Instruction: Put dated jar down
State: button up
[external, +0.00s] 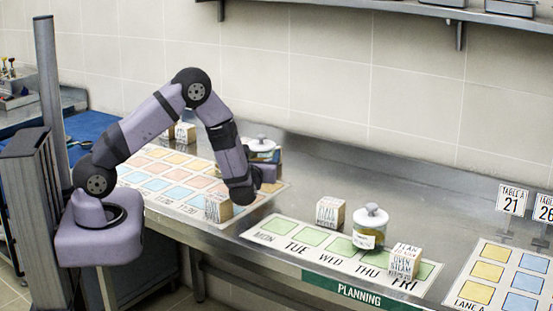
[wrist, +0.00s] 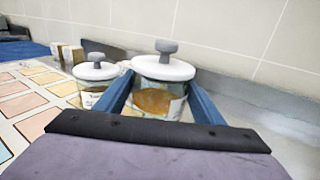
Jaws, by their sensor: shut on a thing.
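My gripper (external: 266,172) is shut on a glass jar (external: 262,146) with a white lid, a grey knob, brownish contents and a pale label. In the wrist view the held jar (wrist: 158,98) stands upright between the two blue fingers of my gripper (wrist: 160,92). The label's writing is too small to read. In the external view my gripper covers part of the jar, and I cannot tell whether its base touches the surface. A second lidded jar (wrist: 96,72) stands to its left in the wrist view.
The planning mat (external: 285,242) has weekday names and green squares. A mat of coloured squares (external: 150,182) lies left, with a block (external: 218,208). Bare steel lies between the mats.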

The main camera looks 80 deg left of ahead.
aim_at(258, 151)
jog(key=shift+f+p, duration=0.35)
jog(key=shift+f, duration=1.75)
jog(key=shift+f, duration=0.15)
jog(key=o, duration=1.4)
jog(key=shift+o, duration=0.2)
jog(key=shift+d, duration=0.1)
jog(key=shift+s+d, duration=0.1)
jog(key=shift+d, duration=0.2)
jog(key=shift+b+v, duration=0.5)
jog(key=shift+v, duration=0.7)
notch_tip(258, 151, up, 6)
jog(key=shift+a+f+b, duration=0.1)
jog(key=shift+f+b, duration=0.1)
jog(key=shift+b, duration=0.15)
jog(key=shift+r, duration=0.8)
